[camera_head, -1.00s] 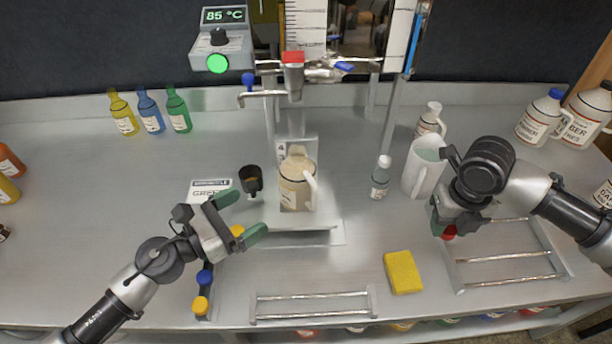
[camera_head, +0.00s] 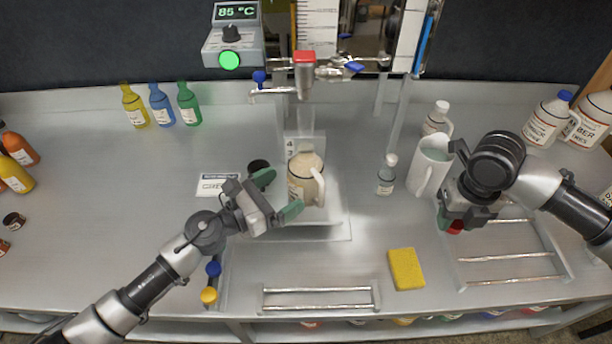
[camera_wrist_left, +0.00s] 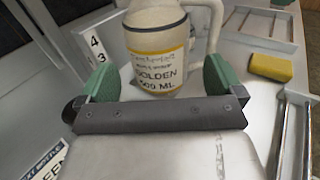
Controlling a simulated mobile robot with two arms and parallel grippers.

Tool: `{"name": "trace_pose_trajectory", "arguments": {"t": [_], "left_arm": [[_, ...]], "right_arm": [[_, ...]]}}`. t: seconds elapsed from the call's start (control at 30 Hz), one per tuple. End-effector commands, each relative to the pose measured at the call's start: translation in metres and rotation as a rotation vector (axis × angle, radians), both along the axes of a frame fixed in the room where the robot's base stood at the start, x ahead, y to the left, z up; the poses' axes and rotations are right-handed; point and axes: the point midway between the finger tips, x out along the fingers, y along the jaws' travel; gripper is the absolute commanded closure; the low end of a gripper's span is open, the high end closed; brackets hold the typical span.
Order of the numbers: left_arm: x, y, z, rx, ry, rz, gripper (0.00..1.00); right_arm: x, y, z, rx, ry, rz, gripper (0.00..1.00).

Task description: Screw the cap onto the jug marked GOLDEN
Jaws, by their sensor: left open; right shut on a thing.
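The cream jug (camera_head: 308,178) stands upright on the plate under the spout, handle to the right. In the left wrist view the jug (camera_wrist_left: 157,50) shows the label GOLDEN 500 ML. My left gripper (camera_head: 277,192) is open, its green fingertips pointing at the jug from the front left. In the left wrist view its fingers (camera_wrist_left: 156,78) spread on either side of the jug's lower part, in front of it. My right gripper (camera_head: 448,222) is shut on a small red thing (camera_head: 455,227), probably a cap, mostly hidden by the fingers, above the bench at right.
A dark cup (camera_head: 258,167) stands behind my left gripper. A white pitcher (camera_head: 430,168) and small bottle (camera_head: 386,176) stand right of the jug. A yellow sponge (camera_head: 406,269) and wire racks (camera_head: 318,299) lie in front.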

Motion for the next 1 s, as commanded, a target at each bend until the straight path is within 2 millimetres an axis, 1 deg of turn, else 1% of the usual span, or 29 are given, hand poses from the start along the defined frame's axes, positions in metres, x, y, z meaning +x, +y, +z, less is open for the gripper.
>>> {"name": "trace_pose_trajectory", "arguments": {"t": [0.13,0.3,0.43,0.53,0.83,0.87,1.0], "left_arm": [[0.004,-0.005,0.000,-0.001,0.000,0.000,0.04],[0.021,-0.025,-0.001,-0.004,0.001,0.000,0.04],[0.030,-0.037,-0.002,-0.001,0.000,0.001,0.04],[0.032,-0.041,-0.003,0.000,0.000,0.000,0.04],[0.032,-0.041,-0.003,0.000,0.000,0.000,0.04],[0.032,-0.041,-0.003,0.000,0.000,0.000,0.05],[0.032,-0.040,-0.003,0.000,0.000,0.000,0.27]], "right_arm": [[0.000,0.000,0.002,0.000,0.000,0.000,0.82],[0.000,0.000,0.005,0.000,0.000,0.000,0.82],[0.000,0.000,0.007,0.000,0.000,0.000,0.82],[0.000,0.000,0.007,0.000,0.000,0.000,0.82],[0.000,0.000,0.007,0.000,0.000,0.000,0.82],[0.000,0.000,0.007,0.000,0.000,0.000,0.82],[0.000,0.000,0.007,0.000,0.000,0.000,0.82]]}}
